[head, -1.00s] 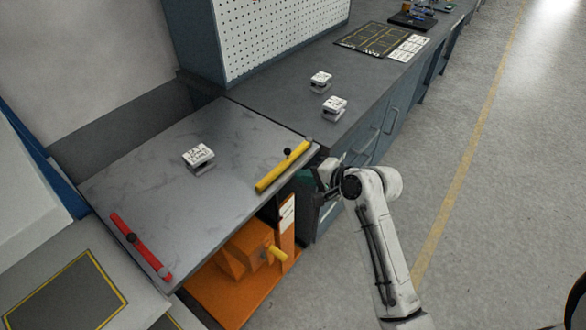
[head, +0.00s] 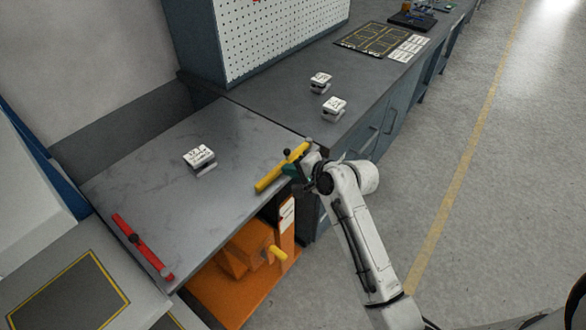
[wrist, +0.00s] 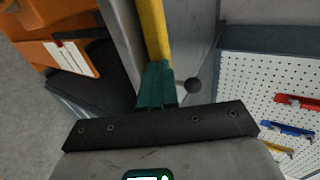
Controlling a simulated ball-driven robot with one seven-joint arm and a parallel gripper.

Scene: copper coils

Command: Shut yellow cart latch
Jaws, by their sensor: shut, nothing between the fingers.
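The yellow latch bar (head: 276,172) lies along the right edge of the grey cart top, with a dark knob beside it. In the wrist view the yellow bar (wrist: 152,28) runs up from my fingertips, and the dark knob (wrist: 193,86) is just right of them. My gripper (head: 291,171) is at the bar's outer side near its far half. In the wrist view its teal fingers (wrist: 157,84) are together and overlap the bar's near end; whether they touch it I cannot tell.
A red bar (head: 142,247) lies on the cart top's left side. A white-topped coil piece (head: 199,156) sits mid-top. Two similar pieces stand on the bench beyond. An orange unit (head: 243,262) is below the cart top. Floor on the right is clear.

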